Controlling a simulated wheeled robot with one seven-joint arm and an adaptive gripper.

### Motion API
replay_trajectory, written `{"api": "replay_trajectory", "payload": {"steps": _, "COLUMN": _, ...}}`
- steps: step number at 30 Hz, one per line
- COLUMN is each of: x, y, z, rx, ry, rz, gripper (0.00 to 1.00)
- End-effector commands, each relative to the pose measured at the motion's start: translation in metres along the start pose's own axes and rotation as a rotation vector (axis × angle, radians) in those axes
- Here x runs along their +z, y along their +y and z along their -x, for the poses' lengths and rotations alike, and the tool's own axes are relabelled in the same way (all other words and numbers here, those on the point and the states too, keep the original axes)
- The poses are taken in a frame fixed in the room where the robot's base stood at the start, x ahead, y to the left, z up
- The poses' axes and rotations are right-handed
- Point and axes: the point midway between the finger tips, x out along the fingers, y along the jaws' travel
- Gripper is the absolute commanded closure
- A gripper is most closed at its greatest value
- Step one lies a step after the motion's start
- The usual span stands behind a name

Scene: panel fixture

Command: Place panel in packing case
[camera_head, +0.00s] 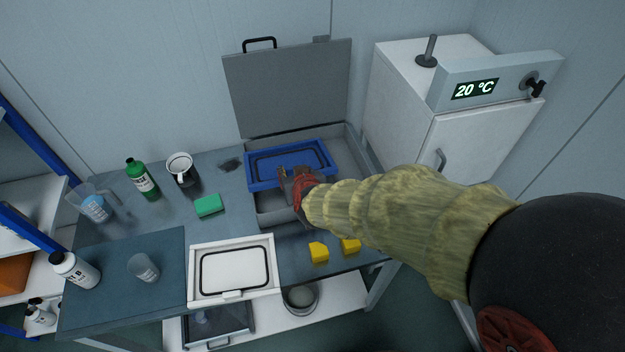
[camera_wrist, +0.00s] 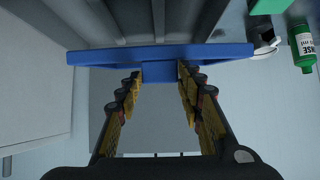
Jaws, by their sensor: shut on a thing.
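The blue panel (camera_head: 262,180) is a flat frame with a dark seal line. My gripper (camera_head: 290,173) is shut on its near edge, on a small blue tab; in the wrist view the two fingers (camera_wrist: 160,84) sit on either side of that tab, and the blue panel (camera_wrist: 220,52) spans above them. The grey packing case (camera_head: 350,158) is open, its lid (camera_head: 290,90) raised at the back. The panel is over the left part of the case, its left end near the case's left wall. I cannot tell whether it touches the case.
A white framed panel (camera_head: 234,270) lies at the table's front. Two yellow blocks (camera_head: 319,252) are in front of the case. A green sponge (camera_head: 208,205), mug (camera_head: 182,170) and green bottle (camera_head: 142,179) stand left. A white cabinet (camera_head: 440,120) is close at right.

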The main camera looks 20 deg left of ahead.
Motion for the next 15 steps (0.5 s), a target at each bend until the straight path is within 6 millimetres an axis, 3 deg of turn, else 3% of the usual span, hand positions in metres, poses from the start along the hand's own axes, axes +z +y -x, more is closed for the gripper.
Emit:
{"api": "replay_trajectory", "payload": {"steps": 5, "x": 0.002, "y": 0.035, "z": -0.034, "rx": 0.005, "ry": 0.006, "rz": -0.002, "gripper": 1.00}}
{"api": "replay_trajectory", "payload": {"steps": 9, "x": 0.017, "y": 0.050, "z": -0.059, "rx": 0.003, "ry": 0.001, "rz": 0.000, "gripper": 1.00}}
{"api": "replay_trajectory", "payload": {"steps": 15, "x": 0.024, "y": 0.064, "z": -0.079, "rx": 0.002, "ry": 0.004, "rz": 0.000, "gripper": 1.00}}
